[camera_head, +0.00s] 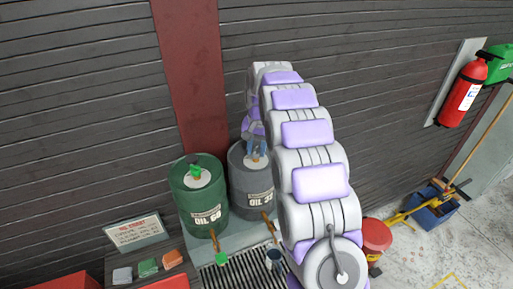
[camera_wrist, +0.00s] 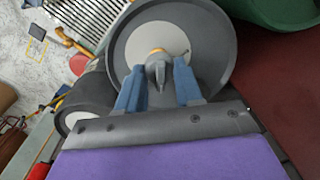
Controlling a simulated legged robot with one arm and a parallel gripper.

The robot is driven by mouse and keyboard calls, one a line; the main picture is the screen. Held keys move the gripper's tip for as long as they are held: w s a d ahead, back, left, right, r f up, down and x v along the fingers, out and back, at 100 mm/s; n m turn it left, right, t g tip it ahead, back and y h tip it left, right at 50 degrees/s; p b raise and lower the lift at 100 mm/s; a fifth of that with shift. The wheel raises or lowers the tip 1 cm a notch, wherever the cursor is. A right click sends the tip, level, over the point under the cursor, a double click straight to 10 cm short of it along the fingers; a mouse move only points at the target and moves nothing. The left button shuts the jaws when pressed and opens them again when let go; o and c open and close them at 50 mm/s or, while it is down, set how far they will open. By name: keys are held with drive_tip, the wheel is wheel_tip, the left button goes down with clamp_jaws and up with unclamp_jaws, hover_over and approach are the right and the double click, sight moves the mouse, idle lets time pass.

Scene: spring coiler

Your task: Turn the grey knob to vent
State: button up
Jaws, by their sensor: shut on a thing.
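A grey drum (camera_head: 252,185) marked OIL 32 stands against the wall, below my arm in the head view. Its round top (camera_wrist: 140,42) fills the upper middle of the wrist view, with a grey knob (camera_wrist: 160,74) standing on a small orange-yellow part. My gripper (camera_head: 257,149) is at the drum top, its blue fingers on both sides of the knob. In the wrist view my gripper (camera_wrist: 157,80) is shut on the knob. The knob's pointed end faces the gripper's base. The knob is largely hidden in the head view.
A green drum (camera_head: 203,195) marked OIL 68 with a green knob stands just left of the grey one. A floor grate (camera_head: 240,270) lies in front. A red bucket (camera_head: 376,236), a blue mop bucket (camera_head: 432,210) and a fire extinguisher (camera_head: 463,94) are to the right.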

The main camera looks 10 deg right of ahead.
sight(259, 150)
idle(0.3)
drive_tip(key=o, duration=1)
drive_tip(key=shift+a, duration=0.1)
drive_tip(key=shift+o, duration=0.2)
wheel_tip(259, 150, up, 17)
drive_tip(key=p, duration=0.4)
drive_tip(key=shift+d+r+p, duration=0.15)
drive_tip(key=shift+d+p, duration=0.15)
drive_tip(key=shift+d, duration=0.15)
drive_tip(key=shift+s, duration=0.1)
drive_tip(key=s+f+n+b, duration=0.1)
drive_tip(key=s+f+b, duration=0.6)
drive_tip(key=s, duration=0.9)
drive_tip(key=s+f+n+g+b, duration=0.1)
drive_tip(key=s+f+n+b, duration=0.1)
drive_tip(key=s+f+b, duration=0.5)
drive_tip(key=s+a+f+n+g+b, duration=0.1)
drive_tip(key=s+f+b, duration=0.6)
drive_tip(key=s+f, duration=0.8)
drive_tip(key=s, duration=1)
drive_tip(key=shift+f+n+h, duration=0.3)
drive_tip(key=shift+f, duration=0.1)
